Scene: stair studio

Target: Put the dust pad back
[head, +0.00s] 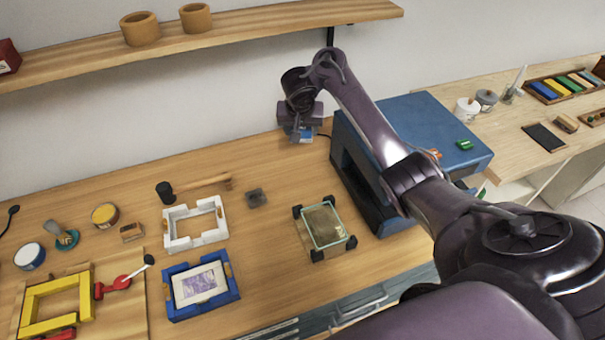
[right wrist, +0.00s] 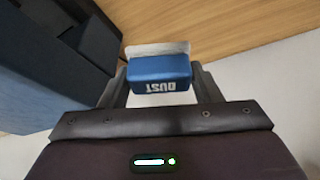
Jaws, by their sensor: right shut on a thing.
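The dust pad is a small blue block with a pale layer on its far side and the word DUST on it, clear in the right wrist view (right wrist: 160,68). My right gripper (right wrist: 158,77) is shut on it, one finger at each end. In the head view the right gripper (head: 299,130) is at the back of the workbench, left of the blue box (head: 415,120). A blue bit of the pad (head: 306,134) shows under it. Whether the pad touches the bench cannot be told. My left gripper is not in view.
A shelf (head: 230,30) with two round pots hangs above. The bench left of the gripper is fairly clear.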

